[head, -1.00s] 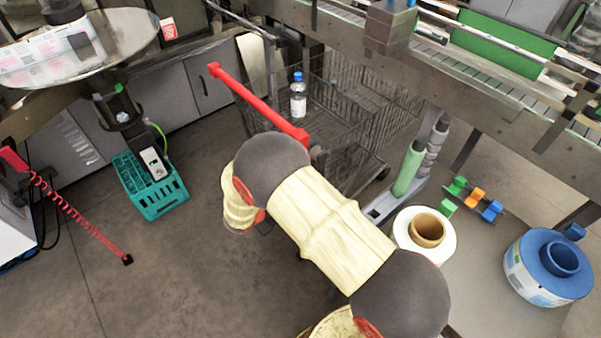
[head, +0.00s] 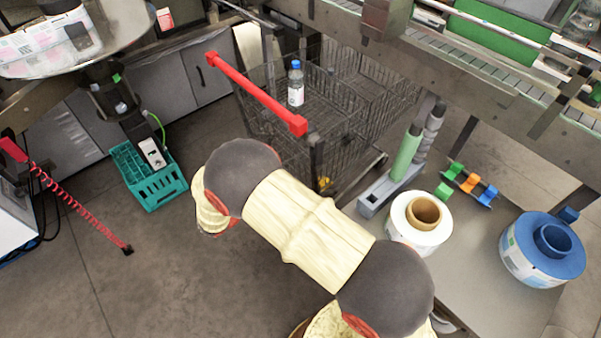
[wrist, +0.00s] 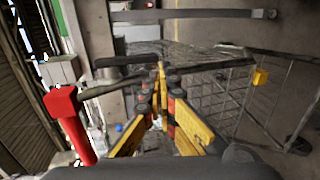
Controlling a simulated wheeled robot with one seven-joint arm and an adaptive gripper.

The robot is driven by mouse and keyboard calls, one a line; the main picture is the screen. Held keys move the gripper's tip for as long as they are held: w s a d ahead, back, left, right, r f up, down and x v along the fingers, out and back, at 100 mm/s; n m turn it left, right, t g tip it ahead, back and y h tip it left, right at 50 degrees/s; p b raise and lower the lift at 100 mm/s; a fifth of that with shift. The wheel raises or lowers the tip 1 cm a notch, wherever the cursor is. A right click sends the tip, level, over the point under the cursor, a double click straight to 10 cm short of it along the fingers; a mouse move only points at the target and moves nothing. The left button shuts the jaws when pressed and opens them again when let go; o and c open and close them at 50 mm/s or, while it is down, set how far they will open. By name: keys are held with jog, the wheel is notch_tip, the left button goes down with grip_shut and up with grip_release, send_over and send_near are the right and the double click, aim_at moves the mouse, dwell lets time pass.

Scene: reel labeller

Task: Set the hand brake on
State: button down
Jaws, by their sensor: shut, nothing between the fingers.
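The wire trolley (head: 345,95) stands under the conveyor frame, with a red handle bar (head: 255,92) across its near side. The red bar also shows at the left of the wrist view (wrist: 72,118). A small yellow piece (head: 324,183) sits low on the trolley's near post; a yellow block also shows on the wire side in the wrist view (wrist: 260,77). I cannot tell which part is the hand brake, or its position. My gripper (wrist: 159,84) is shut and empty, pointing toward dark bars (wrist: 128,60) of the trolley. My arm hides it in the head view.
A water bottle (head: 296,84) stands in the trolley. A teal crate (head: 152,196) is on the floor at left. A white reel (head: 405,235) and a blue reel (head: 520,270) rest on the right-hand surface. Open floor lies between crate and trolley.

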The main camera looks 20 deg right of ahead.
jog(key=v, duration=0.2)
jog(key=f+p+v, duration=0.1)
jog(key=v, duration=0.2)
jog(key=shift+s+a, duration=0.25)
jog(key=shift+a, duration=0.1)
jog(key=s+d+f+n+g+y, duration=0.1)
jog(key=s+f+n+g, duration=0.15)
jog(key=s+f, duration=0.2)
jog(key=s+r+g+y, duration=0.4)
jog(key=s, duration=0.5)
jog(key=s+d+r+m+t+y, duration=0.2)
jog(key=s+r+y, duration=0.1)
jog(key=r, duration=0.6)
jog(key=s+d+r+m+t+y, duration=0.2)
jog(key=s+r+y, duration=0.1)
jog(key=r, duration=0.7)
jog(key=s+d+r+m+t+y, duration=0.2)
jog(key=s+r+m+y, duration=0.1)
jog(key=r, duration=0.6)
jog(key=shift+s+d+r, duration=0.25)
jog(key=shift+s+d, duration=0.15)
jog(key=shift+s, duration=0.2)
